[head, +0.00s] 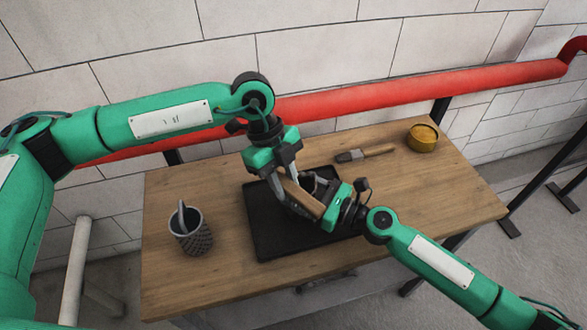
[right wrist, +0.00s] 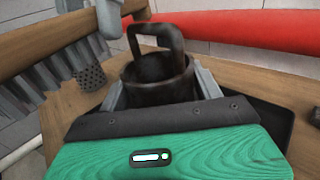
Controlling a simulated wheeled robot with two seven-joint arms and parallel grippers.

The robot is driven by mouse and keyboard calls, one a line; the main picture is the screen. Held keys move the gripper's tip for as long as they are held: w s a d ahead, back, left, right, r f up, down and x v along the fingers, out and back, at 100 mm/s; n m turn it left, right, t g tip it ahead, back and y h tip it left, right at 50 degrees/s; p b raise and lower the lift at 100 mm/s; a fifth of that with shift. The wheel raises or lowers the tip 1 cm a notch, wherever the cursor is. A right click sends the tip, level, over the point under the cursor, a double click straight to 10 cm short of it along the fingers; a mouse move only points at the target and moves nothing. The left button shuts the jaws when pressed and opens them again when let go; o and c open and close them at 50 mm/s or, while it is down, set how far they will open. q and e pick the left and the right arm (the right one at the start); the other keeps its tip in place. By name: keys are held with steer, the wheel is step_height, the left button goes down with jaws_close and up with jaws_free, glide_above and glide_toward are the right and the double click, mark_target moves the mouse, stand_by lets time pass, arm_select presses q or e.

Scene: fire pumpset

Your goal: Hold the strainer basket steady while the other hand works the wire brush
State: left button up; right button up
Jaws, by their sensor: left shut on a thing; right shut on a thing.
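The strainer basket (right wrist: 158,82) is a dark round vessel with a squared bail handle. My right gripper (head: 312,202) is shut on it, with the fingers (right wrist: 160,95) on either side in the right wrist view. In the head view the basket is mostly hidden behind the brush and grippers, above the black tray. My left gripper (head: 288,180) is shut on the wire brush (head: 304,197), which has a wooden back. In the right wrist view the brush (right wrist: 50,38) shows at upper left with grey bristles pointing down, seemingly apart from the basket.
A black tray (head: 265,240) lies mid-table. On the wooden table (head: 175,270), a grey perforated cup (head: 190,235) stands left. A wooden-handled tool (head: 365,153) and yellow tin (head: 423,138) are at the back right. A red pipe (head: 400,95) runs behind. The table's right end is clear.

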arm_select(q)
steer(key=shift+s+a+f, duration=0.2)
steer(key=shift+a+f, duration=0.3)
steer(key=shift+f, duration=0.15)
steer(key=shift+s+a+f, duration=0.15)
steer(key=shift+a+f, duration=0.3)
steer(key=shift+f, duration=0.15)
steer(key=d, duration=0.1)
steer(key=w+d, duration=0.1)
steer(key=d, duration=0.2)
steer(key=shift+w+r, duration=0.15)
steer(key=shift+r, duration=0.25)
jaws_close()
steer(key=shift+s+a, duration=0.55)
steer(key=shift+a, duration=1.75)
steer(key=d, duration=0.2)
steer(key=w+d, duration=0.1)
steer(key=d, duration=0.1)
steer(key=shift+d, duration=0.25)
steer(key=shift+s+a+f, duration=0.15)
steer(key=shift+a+f, duration=0.1)
steer(key=shift+a, duration=0.5)
steer(key=shift+d+r, duration=0.2)
steer(key=shift+d, duration=0.55)
steer(key=shift+w+d+r, duration=0.1)
steer(key=shift+w+r, duration=0.05)
steer(key=shift+w, duration=0.05)
step_height(320, 180, up, 11)
